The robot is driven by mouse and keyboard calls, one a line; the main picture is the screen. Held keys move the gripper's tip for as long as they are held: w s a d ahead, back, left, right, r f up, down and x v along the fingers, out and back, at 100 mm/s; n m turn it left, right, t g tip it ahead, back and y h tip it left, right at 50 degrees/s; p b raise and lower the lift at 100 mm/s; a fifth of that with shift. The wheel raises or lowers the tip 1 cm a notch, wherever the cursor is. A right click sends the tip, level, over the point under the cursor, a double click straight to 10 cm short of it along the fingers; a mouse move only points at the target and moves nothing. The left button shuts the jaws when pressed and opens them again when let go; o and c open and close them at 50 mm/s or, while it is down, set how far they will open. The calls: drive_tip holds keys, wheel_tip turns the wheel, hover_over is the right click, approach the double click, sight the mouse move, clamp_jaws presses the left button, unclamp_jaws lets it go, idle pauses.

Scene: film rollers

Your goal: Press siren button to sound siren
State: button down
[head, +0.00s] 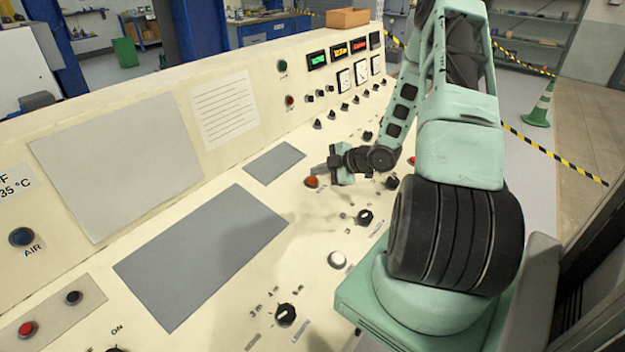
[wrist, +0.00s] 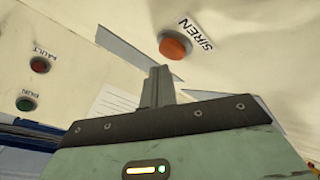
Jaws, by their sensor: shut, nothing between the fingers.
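The siren button is an orange-red round button (wrist: 175,46) labelled SIREN in the wrist view, on the cream console panel. In the head view the same orange-red button (head: 312,181) sits on the sloped desk surface, just left of my gripper. My gripper (head: 322,169) is shut and empty, with its fingertips close to the button. In the wrist view the shut fingers (wrist: 158,85) point up toward the button, with a small gap in the picture between tips and button. I cannot tell whether they touch.
A red FAULT button (wrist: 39,65) and a green RUN button (wrist: 26,103) are on the upright panel. Lit displays (head: 338,52) stand at the back. Grey blank plates lie flat.

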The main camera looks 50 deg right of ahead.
drive_tip(key=shift+f, duration=0.1)
idle(0.3)
drive_tip(key=shift+w+f+b, duration=0.1)
drive_tip(key=shift+f+b, duration=0.2)
drive_tip(key=shift+b, duration=0.15)
drive_tip(key=shift+w+f+b, duration=0.1)
drive_tip(key=shift+f+b, duration=0.3)
drive_tip(key=shift+f, duration=0.1)
idle(0.5)
drive_tip(key=shift+r, duration=0.1)
drive_tip(key=shift+s+r+p, duration=0.25)
drive_tip(key=shift+r+p, duration=0.35)
drive_tip(key=shift+r, duration=0.2)
drive_tip(key=r+p, duration=0.1)
drive_tip(key=r, duration=0.1)
drive_tip(key=s+r+p, duration=0.1)
drive_tip(key=r+p, duration=0.1)
drive_tip(key=r, duration=0.1)
drive_tip(key=shift+p, duration=0.3)
idle(0.9)
